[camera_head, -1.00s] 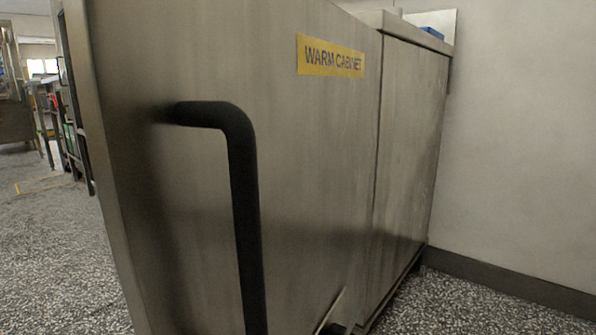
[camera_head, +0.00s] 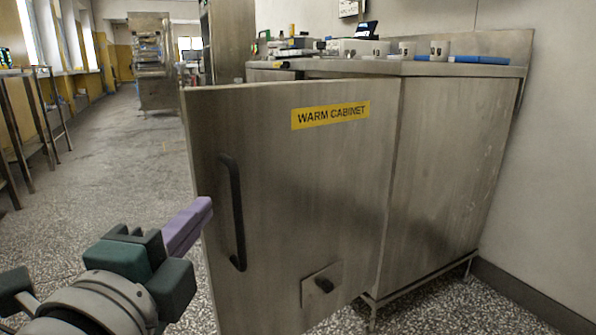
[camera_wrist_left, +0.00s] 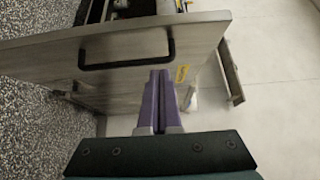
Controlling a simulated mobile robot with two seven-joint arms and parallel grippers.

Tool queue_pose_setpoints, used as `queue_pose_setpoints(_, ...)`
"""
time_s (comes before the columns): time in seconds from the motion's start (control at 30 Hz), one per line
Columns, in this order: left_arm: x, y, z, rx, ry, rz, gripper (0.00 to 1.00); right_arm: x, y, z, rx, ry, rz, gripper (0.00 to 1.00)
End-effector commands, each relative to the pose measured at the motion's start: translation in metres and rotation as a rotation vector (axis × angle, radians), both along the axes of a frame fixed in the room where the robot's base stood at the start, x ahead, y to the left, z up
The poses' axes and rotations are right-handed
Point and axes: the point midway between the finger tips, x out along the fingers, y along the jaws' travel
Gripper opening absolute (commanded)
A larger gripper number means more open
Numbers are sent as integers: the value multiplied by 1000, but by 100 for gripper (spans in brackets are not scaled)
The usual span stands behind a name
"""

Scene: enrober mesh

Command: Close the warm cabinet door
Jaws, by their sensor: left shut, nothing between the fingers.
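The warm cabinet door (camera_head: 290,190) is a steel panel with a yellow "WARM CABINET" label (camera_head: 331,115) and a black bar handle (camera_head: 233,212). It stands open, swung out from the cabinet (camera_head: 447,165). My left gripper (camera_head: 205,207) has purple fingers that are shut and empty. In the head view its tips appear close to the door's free edge, left of the handle; contact cannot be told. In the left wrist view the shut fingers (camera_wrist_left: 157,82) point toward the door (camera_wrist_left: 60,55). My right gripper is not in view.
The worktop (camera_head: 430,68) holds several mugs, a blue item (camera_head: 482,60) and equipment. A wall (camera_head: 560,150) stands close at the right. A metal rack (camera_head: 35,125) is at the far left. The speckled floor (camera_head: 110,175) left of the door is open.

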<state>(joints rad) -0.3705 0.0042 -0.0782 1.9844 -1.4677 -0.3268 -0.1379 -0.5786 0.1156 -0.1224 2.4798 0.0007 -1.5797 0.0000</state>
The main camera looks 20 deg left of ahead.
Motion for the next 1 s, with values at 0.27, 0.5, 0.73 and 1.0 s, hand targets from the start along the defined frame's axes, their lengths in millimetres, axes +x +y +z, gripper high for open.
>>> queue_pose_setpoints(0.27, 59, 16, 2, 0, -2, 3, 0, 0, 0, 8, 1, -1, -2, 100)
queue_pose_setpoints(0.5, 71, 44, 1, -1, 0, 2, 0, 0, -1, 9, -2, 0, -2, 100)
queue_pose_setpoints(0.73, 74, 50, 1, -4, -1, 2, 0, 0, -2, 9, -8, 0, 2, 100)
queue_pose_setpoints(1.0, 74, 50, 0, -3, 0, 1, 0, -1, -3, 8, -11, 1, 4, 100)
